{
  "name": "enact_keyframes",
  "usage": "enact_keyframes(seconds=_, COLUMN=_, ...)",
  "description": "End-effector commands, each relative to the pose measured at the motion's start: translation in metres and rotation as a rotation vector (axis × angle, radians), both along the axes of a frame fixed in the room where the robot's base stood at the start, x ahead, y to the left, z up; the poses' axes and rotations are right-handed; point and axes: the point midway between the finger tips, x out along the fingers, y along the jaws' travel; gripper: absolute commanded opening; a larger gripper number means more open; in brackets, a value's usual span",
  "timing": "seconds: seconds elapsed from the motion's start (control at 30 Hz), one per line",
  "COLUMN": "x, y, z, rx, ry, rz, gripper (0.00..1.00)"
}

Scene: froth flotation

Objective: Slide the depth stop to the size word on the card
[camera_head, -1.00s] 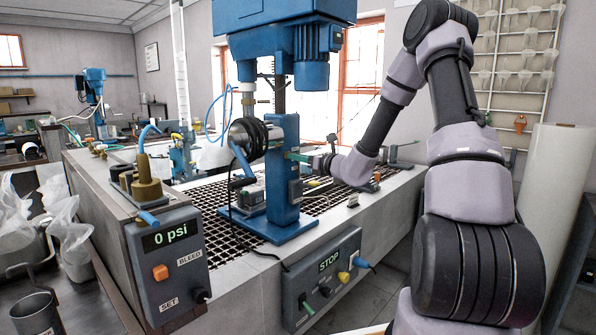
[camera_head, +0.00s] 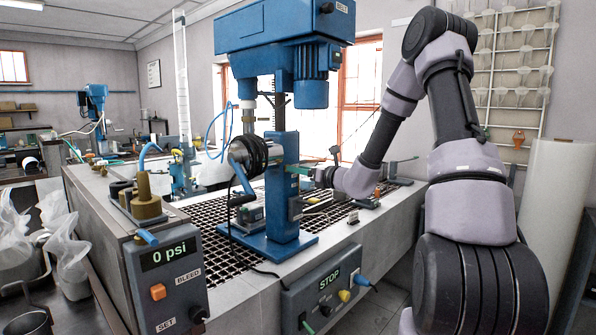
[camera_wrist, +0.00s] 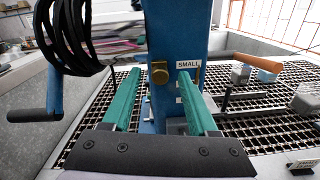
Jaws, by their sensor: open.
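My gripper (camera_wrist: 158,73) is open, its two green fingers spread and pointing at the blue column (camera_wrist: 160,25) of the machine. A brass knob (camera_wrist: 159,73), which looks like the depth stop, is on the column's face between the fingertips; I cannot tell if either finger touches it. A label reading SMALL (camera_wrist: 188,65) is just right of the knob, by the right fingertip. Lower marks are partly hidden by that finger. In the head view my gripper (camera_head: 301,171) is at the blue column (camera_head: 283,190). A small plate (camera_wrist: 303,164), possibly the card, is at lower right; its word is unreadable.
A black coiled cable (camera_wrist: 72,35) and a crank handle (camera_wrist: 52,105) are left of the gripper. A dark grid (camera_head: 205,212) covers the bench. An orange-handled tool (camera_wrist: 258,65) lies at right. A STOP box (camera_head: 325,290) and a 0 psi box (camera_head: 165,270) are on the near side.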

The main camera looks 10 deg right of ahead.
Motion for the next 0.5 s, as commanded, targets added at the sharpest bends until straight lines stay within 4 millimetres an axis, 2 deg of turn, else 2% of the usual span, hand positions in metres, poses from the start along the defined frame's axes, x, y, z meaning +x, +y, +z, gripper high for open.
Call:
enact_keyframes(seconds=0.3, x=-0.052, y=-0.036, z=0.000, rx=0.000, ry=0.001, rz=-0.004, gripper=0.59)
enact_keyframes(seconds=0.5, x=-0.075, y=-0.051, z=0.000, rx=0.000, ry=-0.001, rz=-0.002, gripper=0.59)
